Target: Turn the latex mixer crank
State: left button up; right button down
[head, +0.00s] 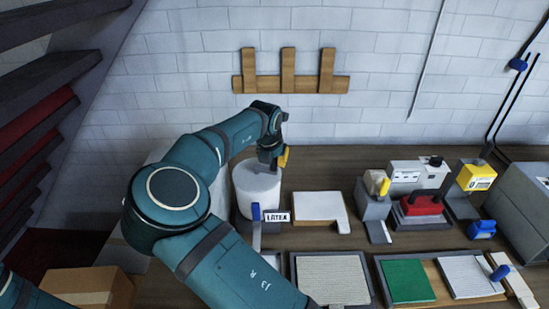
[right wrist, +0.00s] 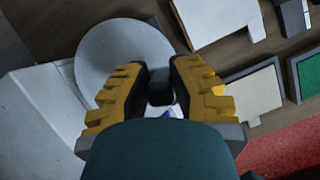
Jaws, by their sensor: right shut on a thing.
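The latex mixer is a white round drum (head: 260,192) with a "LATEX" label (head: 277,217) at its front, standing at the back left of the bench. Its pale round top (right wrist: 112,48) fills the upper left of the right wrist view. My right gripper (head: 278,158) is over the drum's top, with yellow fingers. In the right wrist view the gripper (right wrist: 160,72) is shut on a small dark upright piece, the crank handle (right wrist: 160,90), which sits between the fingers. The rest of the crank is mostly hidden by the gripper. My left gripper is out of view.
A blue-handled tool (head: 256,213) stands close in front of the drum. A white board (head: 318,207) lies to its right. Trays with a beige panel (head: 332,280) and a green panel (head: 407,281) lie in front. A red-topped device (head: 420,206) stands farther right.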

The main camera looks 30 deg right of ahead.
jog(key=shift+s+f, duration=0.1)
dwell(0.5)
jog(key=c, duration=0.8)
grip_release()
jog(key=v, duration=1.2)
